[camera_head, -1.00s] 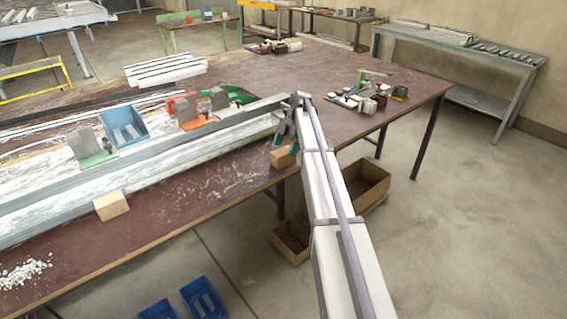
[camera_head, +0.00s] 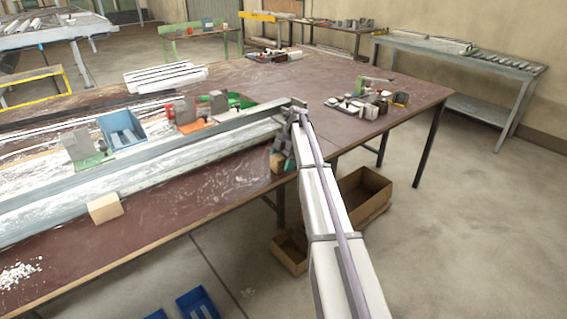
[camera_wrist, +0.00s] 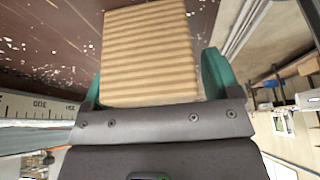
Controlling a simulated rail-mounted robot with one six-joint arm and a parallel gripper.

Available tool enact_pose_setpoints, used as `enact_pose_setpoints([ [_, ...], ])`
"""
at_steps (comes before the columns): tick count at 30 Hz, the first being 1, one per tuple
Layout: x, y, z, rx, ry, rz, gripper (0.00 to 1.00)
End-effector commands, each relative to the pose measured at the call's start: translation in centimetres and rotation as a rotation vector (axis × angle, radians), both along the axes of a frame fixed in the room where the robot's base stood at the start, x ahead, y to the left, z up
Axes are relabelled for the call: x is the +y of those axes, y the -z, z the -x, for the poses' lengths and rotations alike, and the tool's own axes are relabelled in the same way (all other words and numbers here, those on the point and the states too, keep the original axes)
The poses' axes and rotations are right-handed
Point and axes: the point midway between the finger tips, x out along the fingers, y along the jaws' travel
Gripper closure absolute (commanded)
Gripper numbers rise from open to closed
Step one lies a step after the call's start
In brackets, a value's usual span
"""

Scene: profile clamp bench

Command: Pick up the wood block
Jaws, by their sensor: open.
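A wood block (camera_head: 277,162) sits at the table's front edge near the end of the long metal profile, partly hidden by my gripper (camera_head: 286,150). In the wrist view the ribbed face of this wood block (camera_wrist: 150,55) lies between the two green fingers of my gripper (camera_wrist: 153,85). The jaws are open, with one finger at each side of the block. I cannot tell whether either finger touches it. A second wood block (camera_head: 105,208) sits farther left along the table's front edge, apart from my gripper.
The metal profile (camera_head: 180,143) runs along the table (camera_head: 190,205) just behind the blocks. A blue bin (camera_head: 121,128) and clamps (camera_head: 182,112) stand beyond it. Cardboard boxes (camera_head: 362,195) are on the floor below. White chips (camera_head: 20,273) lie at the front left.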

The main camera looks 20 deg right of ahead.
Motion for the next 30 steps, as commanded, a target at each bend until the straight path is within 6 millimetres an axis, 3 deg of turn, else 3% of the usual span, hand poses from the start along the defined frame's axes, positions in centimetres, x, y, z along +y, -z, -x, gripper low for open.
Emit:
enact_pose_setpoints([
  [5, -0.01, -0.02, 0.0, 0.0, 0.0, 0.0, 0.17],
  [23, -0.01, -0.02, 0.0, 0.0, 0.0, 0.0, 0.74],
  [30, 0.0, -0.16, 0.0, 0.0, 0.0, 0.0, 0.76],
])
